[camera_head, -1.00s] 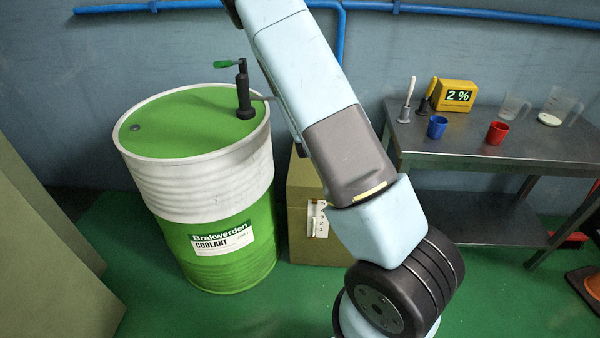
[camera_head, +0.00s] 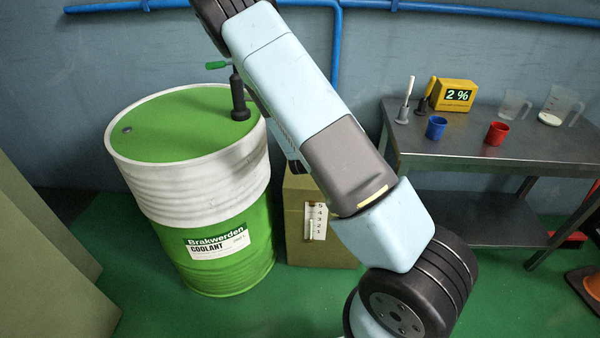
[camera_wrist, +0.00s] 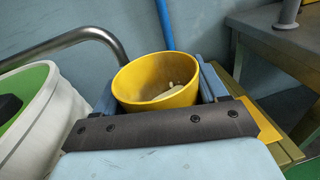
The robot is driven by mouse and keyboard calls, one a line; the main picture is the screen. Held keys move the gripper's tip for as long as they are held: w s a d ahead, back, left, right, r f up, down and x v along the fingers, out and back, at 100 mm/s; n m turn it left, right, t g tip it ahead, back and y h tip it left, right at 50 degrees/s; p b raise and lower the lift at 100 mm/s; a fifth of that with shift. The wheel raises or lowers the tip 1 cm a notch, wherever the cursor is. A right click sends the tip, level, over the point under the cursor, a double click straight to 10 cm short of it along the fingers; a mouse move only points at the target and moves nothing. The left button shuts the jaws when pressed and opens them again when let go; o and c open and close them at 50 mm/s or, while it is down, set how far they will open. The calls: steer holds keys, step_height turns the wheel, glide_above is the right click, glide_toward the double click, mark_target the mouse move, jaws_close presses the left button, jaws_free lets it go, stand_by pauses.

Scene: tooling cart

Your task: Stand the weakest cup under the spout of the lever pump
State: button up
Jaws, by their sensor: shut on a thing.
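My gripper (camera_wrist: 160,97) is shut on a yellow cup (camera_wrist: 158,72), held with its mouth upward and slightly tilted in the wrist view. A small pale patch shows inside it. My arm hides the gripper and this cup in the head view. The lever pump (camera_head: 239,97), black with a green lever (camera_head: 217,65), stands on the green and white coolant drum (camera_head: 160,195). A curved grey metal tube, which looks like its spout (camera_wrist: 75,38), passes left of and behind the cup in the wrist view. A blue cup (camera_head: 436,128) and a red cup (camera_head: 497,133) stand on the cart.
The metal cart (camera_head: 480,152) also holds a yellow display reading 2 % (camera_head: 454,95), two clear jugs (camera_head: 556,105) and upright tools. An olive box (camera_head: 335,250) with a numbered gauge stands beside the drum. An orange cone (camera_head: 590,285) is at the right edge.

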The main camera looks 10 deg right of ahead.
steer(key=s+d+f+m+g+h, duration=0.2)
steer(key=s+d+f+m+h, duration=0.15)
steer(key=f, duration=0.45)
steer(key=shift+n+h, duration=0.25)
steer(key=w+a+f, duration=0.1)
steer(key=w+f, duration=0.2)
steer(key=w, duration=0.1)
steer(key=w+a+f, duration=0.2)
steer(key=w+f, duration=0.2)
steer(key=w+a+f, duration=0.1)
steer(key=w+f, duration=0.2)
steer(key=w, duration=0.1)
steer(key=shift+w+a+f, duration=0.15)
steer(key=shift+w+f, duration=0.05)
steer(key=shift+f, duration=1.5)
steer(key=o, duration=1.1)
steer(key=shift+c, duration=0.2)
